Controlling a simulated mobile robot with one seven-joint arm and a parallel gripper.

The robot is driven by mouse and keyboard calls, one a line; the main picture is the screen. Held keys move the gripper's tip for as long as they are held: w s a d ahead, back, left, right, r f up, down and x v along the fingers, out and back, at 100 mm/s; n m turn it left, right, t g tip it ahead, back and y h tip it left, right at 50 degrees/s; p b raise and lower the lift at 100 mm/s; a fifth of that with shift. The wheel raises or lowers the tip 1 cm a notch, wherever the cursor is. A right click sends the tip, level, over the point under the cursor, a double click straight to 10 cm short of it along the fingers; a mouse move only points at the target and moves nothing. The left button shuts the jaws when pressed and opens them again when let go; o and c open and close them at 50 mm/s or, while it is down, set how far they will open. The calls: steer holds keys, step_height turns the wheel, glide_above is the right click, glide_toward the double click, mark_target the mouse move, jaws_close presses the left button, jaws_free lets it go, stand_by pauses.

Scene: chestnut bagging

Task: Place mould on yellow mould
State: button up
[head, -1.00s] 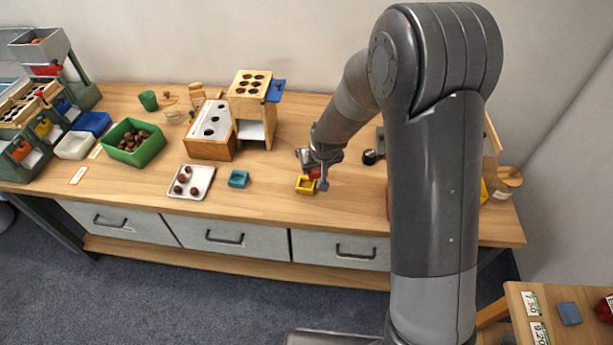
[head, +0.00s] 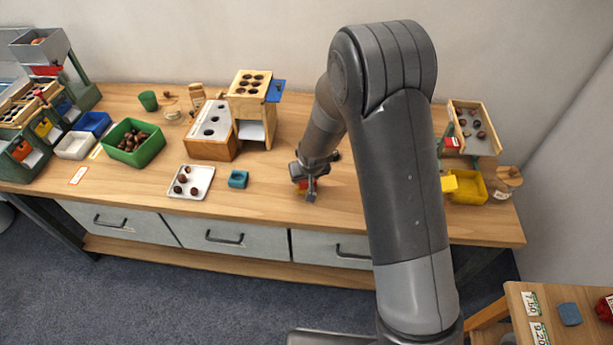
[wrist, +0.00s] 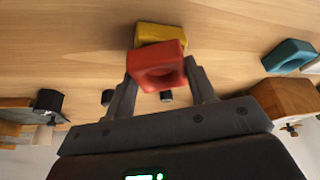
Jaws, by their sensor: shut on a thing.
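A red mould (wrist: 157,68) with a round hollow is held between the two fingers of my gripper (wrist: 161,78) in the wrist view. The yellow mould (wrist: 160,33) shows just beyond it, partly covered by the red one. I cannot tell whether the two touch. In the head view my gripper (head: 309,190) is low over the front middle of the table. A little red of the held mould (head: 303,184) shows there, and the yellow mould is almost wholly hidden. A teal mould (head: 238,179) lies apart to the left; it also shows in the wrist view (wrist: 289,56).
A white tray (head: 205,170) with chestnuts lies left of the teal mould. A wooden stand (head: 233,97) with holes is behind. A yellow bin (head: 485,187) and a wooden tray (head: 456,105) stand at the right. The table front around my gripper is fairly clear.

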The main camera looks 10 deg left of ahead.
steer(key=o, duration=1)
steer(key=shift+f, duration=0.1)
steer(key=v, duration=1.2)
steer(key=shift+r, duration=0.2)
steer(key=s+d+r+m+t, duration=0.1)
steer(key=s+d+r, duration=0.4)
steer(key=d+r, duration=0.25)
steer(key=s+d+r+m, duration=0.1)
steer(key=s+d+r, duration=0.4)
steer(key=r, duration=0.4)
steer(key=shift+s+d+r+m+h, duration=0.35)
steer(key=shift+s+d+r, duration=0.85)
steer(key=shift+s, duration=1.15)
steer(key=shift+s+d+r+m+h, duration=0.25)
steer(key=shift+s+d+r+m, duration=0.35)
steer(key=shift+s+d, duration=1.4)
steer(key=shift+s+d+r+m+h, duration=0.3)
steer(key=shift+s+d+r, duration=0.8)
steer(key=shift+s, duration=1.65)
